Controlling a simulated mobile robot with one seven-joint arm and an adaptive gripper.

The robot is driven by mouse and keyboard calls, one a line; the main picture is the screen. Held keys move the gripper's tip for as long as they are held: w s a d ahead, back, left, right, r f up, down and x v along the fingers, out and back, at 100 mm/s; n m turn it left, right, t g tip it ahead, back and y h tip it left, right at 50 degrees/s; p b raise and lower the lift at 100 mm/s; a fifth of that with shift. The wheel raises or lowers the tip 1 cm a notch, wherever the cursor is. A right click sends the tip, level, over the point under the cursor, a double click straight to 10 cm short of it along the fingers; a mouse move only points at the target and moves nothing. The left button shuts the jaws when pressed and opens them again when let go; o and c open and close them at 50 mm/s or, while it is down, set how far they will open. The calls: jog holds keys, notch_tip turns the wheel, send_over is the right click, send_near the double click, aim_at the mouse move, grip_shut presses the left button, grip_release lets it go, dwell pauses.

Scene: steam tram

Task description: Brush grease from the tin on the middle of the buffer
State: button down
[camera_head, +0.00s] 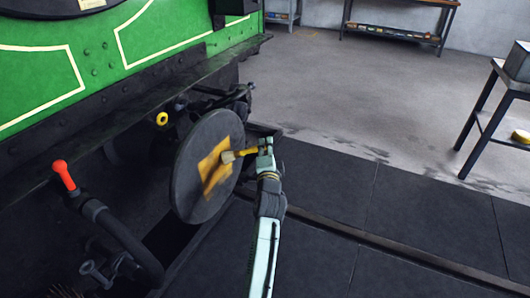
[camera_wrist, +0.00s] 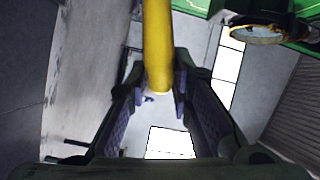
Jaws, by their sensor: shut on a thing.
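The buffer (camera_head: 188,190) is a dark round disc at the front of the green tram in the head view. A yellow smear of grease (camera_head: 213,170) covers part of its middle. My gripper (camera_head: 264,150) is just right of the buffer, shut on a brush by its yellow handle (camera_head: 247,152). The brush's bristles (camera_head: 228,156) point left, at or very near the greased face; I cannot tell if they touch. In the wrist view the handle (camera_wrist: 157,45) rises between the fingers of my gripper (camera_wrist: 158,95). I cannot make out the grease tin.
A red-tipped pipe (camera_head: 65,176) and a hanging coupling stand left of the buffer. The green tram front (camera_head: 100,60) rises above. A dark table (camera_head: 492,110) stands at right, a workbench (camera_head: 400,30) at the back. The floor between is clear.

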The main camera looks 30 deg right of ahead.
jog(key=shift+w+d+b, duration=1.2)
jog(key=shift+w+d, duration=0.6)
jog(key=shift+d, duration=0.5)
jog(key=shift+s+a+r+p, duration=0.35)
jog(key=shift+s+a+p, duration=0.2)
jog(key=shift+a+p, duration=0.2)
jog(key=shift+s+a+r+p, duration=0.35)
jog(key=shift+s+a+p, duration=0.15)
jog(key=shift+a+p, duration=0.3)
jog(key=shift+s+a+r+p, duration=0.35)
jog(key=shift+s+a+p, duration=0.25)
jog(key=shift+p, duration=0.3)
jog(key=s+a, duration=0.7)
jog(key=a, duration=0.2)
jog(key=shift+b, duration=0.45)
jog(key=s+d, duration=0.3)
jog(key=s, duration=0.1)
jog(key=shift+s+d+p, duration=0.3)
jog(key=shift+s+d, duration=0.1)
